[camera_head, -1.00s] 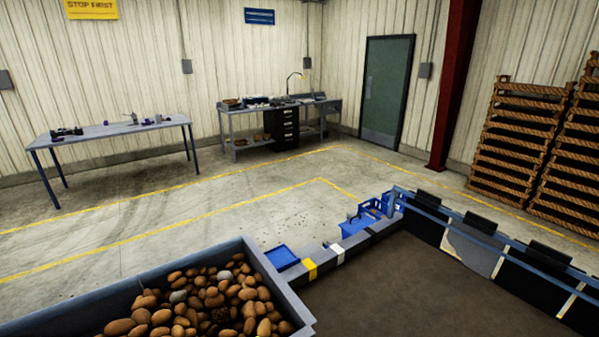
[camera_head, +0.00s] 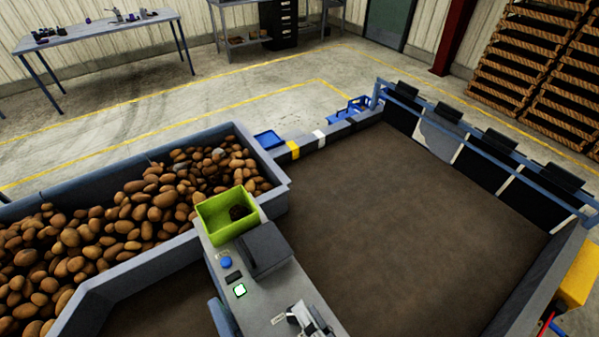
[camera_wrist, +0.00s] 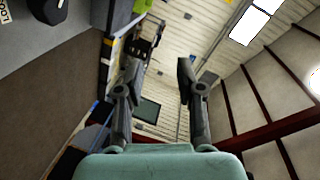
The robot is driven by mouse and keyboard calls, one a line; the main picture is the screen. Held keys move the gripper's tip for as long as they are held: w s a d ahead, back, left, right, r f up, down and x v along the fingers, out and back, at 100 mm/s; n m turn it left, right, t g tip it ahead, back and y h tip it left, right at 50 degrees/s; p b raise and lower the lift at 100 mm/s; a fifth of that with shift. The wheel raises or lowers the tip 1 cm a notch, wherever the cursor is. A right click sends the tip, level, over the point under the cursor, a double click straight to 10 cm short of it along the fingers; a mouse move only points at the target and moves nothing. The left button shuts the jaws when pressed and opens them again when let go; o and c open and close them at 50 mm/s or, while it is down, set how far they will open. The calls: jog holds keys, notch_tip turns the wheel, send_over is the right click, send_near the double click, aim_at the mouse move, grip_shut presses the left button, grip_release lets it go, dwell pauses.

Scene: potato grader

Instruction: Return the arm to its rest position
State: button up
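My gripper (camera_wrist: 158,75) shows in the wrist view with its two dark fingers spread apart and nothing between them. It is open and empty. Its fingers point toward the ribbed wall and roof, away from the belt, and touch nothing that I can see. In the head view I cannot clearly make out the gripper or the arm's overall pose.
A hopper (camera_head: 258,157) full of potatoes is at left. A grey console (camera_head: 262,292) carries a lime-green bin (camera_head: 217,228) with something dark inside. The brown belt (camera_head: 390,220) is bare. Black flaps line its far side. A yellow box (camera_head: 581,272) is at right.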

jog(key=w+a+n+h, duration=0.3)
jog(key=w+n+h, duration=0.4)
notch_tip(320, 180, up, 14)
jog(key=h+p, duration=0.1)
jog(key=p, duration=1.1)
jog(key=shift+s+d+g+p, duration=0.15)
jog(key=shift+d+g+p, duration=0.15)
jog(key=shift+d, duration=0.1)
jog(key=shift+r, duration=0.1)
